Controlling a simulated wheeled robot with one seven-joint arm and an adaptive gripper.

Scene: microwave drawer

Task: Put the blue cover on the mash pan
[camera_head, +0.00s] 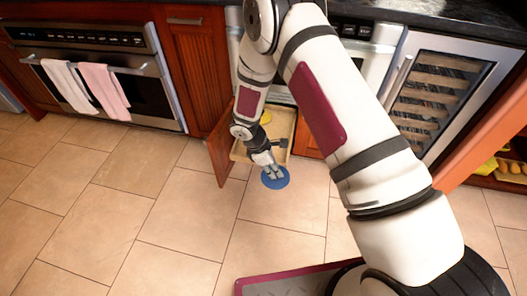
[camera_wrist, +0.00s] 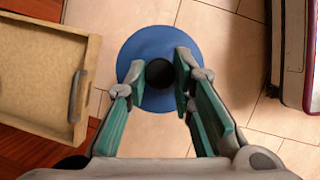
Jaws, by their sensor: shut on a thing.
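The blue cover (camera_head: 281,181) is a flat round disc with a dark round knob (camera_wrist: 159,74) at its middle. It also shows in the wrist view (camera_wrist: 150,43). My gripper (camera_head: 268,168) is shut on the cover, with its two green-padded fingers on either side of the knob in the wrist view (camera_wrist: 160,70). The cover is held in front of the open drawer, over the tiled floor. I cannot make out a mash pan in either view.
A wooden drawer (camera_wrist: 40,85) with a dark handle (camera_wrist: 75,96) stands open left of my gripper in the wrist view. In the head view, a yellow thing (camera_head: 266,117) shows at the drawer. An oven (camera_head: 95,72) with two hanging towels stands left. The tiled floor (camera_head: 180,220) is clear.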

